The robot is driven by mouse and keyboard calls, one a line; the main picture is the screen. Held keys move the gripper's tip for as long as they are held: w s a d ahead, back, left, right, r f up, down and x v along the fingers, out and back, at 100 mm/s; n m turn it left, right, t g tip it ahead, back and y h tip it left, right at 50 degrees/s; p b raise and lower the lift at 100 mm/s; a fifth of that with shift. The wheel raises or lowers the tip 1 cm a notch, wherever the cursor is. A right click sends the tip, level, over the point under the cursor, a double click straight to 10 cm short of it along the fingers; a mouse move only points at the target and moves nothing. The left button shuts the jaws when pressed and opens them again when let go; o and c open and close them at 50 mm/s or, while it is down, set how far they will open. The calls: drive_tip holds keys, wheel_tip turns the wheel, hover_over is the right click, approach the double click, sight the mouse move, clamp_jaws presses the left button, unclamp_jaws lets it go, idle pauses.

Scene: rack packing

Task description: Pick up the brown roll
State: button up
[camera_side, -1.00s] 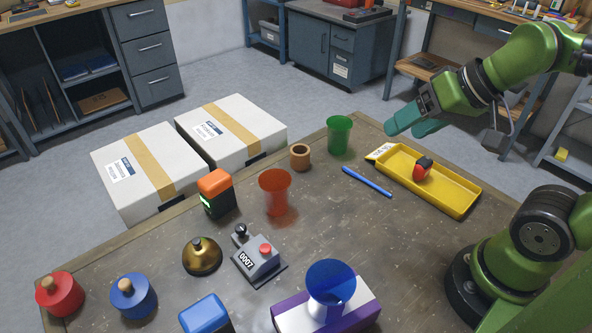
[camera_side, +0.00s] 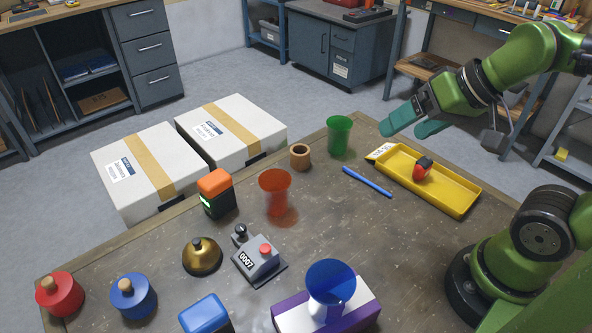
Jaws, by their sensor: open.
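The brown roll (camera_side: 300,157) is a short ring standing on its end near the table's back edge, its hollow facing up. It stands between the orange-red cup and the green cup, apart from both. My gripper (camera_side: 408,127) has teal fingers that are spread open and empty. It hangs in the air to the right of the roll, above the far end of the yellow tray.
The green cup (camera_side: 339,136) stands between the roll and my gripper. A blue pen (camera_side: 367,182) and the yellow tray (camera_side: 452,204) with a red-and-black item lie to the right. The orange-red cup (camera_side: 275,193) is in front. White boxes (camera_side: 232,134) stand behind.

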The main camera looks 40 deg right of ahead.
drive_tip(key=w+a+f+n+g, duration=0.1)
drive_tip(key=w+a+f+g, duration=0.1)
drive_tip(key=w+f, duration=0.1)
drive_tip(key=m+g+h, duration=0.1)
drive_tip(key=m+h, duration=0.1)
drive_tip(key=h, duration=0.2)
approach(300, 151)
drive_tip(key=x, duration=0.5)
drive_tip(key=shift+s+d, duration=0.15)
drive_tip(key=shift+s, duration=0.1)
drive_tip(key=x, duration=0.6)
drive_tip(key=shift+w+f, duration=0.2)
drive_tip(key=shift+w, duration=0.05)
drive_tip(key=c, duration=1.1)
drive_tip(key=shift+r, duration=0.1)
